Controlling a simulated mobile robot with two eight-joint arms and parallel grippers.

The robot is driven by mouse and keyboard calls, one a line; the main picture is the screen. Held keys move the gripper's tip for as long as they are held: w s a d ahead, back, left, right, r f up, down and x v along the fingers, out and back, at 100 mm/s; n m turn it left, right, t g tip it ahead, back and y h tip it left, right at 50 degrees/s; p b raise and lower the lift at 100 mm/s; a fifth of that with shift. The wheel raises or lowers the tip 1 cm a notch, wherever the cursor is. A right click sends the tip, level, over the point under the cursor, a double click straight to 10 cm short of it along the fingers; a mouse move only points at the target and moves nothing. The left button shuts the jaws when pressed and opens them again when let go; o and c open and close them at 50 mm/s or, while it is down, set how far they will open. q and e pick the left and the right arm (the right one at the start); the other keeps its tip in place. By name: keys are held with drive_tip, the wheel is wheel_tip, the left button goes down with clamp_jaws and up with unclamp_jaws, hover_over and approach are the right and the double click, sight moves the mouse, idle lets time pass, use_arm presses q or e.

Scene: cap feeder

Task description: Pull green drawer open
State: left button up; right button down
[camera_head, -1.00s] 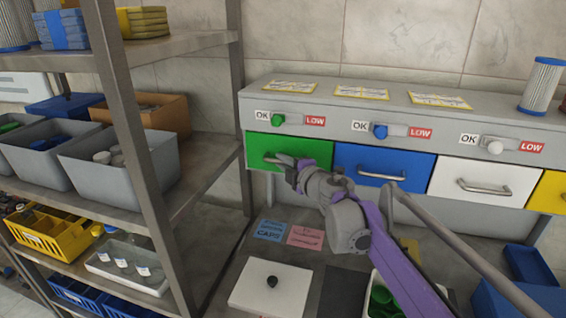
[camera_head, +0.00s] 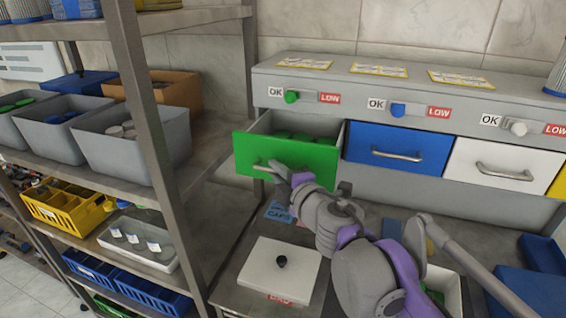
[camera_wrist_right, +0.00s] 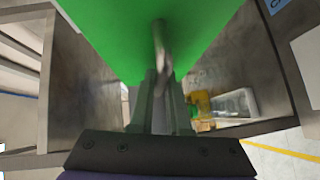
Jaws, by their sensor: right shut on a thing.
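The green drawer (camera_head: 284,157) stands part way out of the grey cabinet in the head view, with green caps (camera_head: 300,136) visible inside. Its front fills the upper part of the right wrist view (camera_wrist_right: 110,30). My right gripper (camera_head: 277,172) is at the drawer's front, shut on its metal handle (camera_wrist_right: 160,45). In the right wrist view the gripper fingers (camera_wrist_right: 160,95) close around the handle bar. My left gripper is not in view.
The closed blue drawer (camera_head: 398,147) and white drawer (camera_head: 490,166) are to the right. A metal shelf post (camera_head: 150,130) stands close to the left, beside grey bins (camera_head: 130,140). A white lidded box (camera_head: 275,268) sits below the green drawer.

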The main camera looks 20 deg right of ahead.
drive_tip(key=c, duration=1.2)
unclamp_jaws()
drive_tip(key=shift+s, duration=0.1)
drive_tip(key=b+v, duration=0.1)
drive_tip(key=v, duration=0.9)
drive_tip(key=shift+s, duration=0.35)
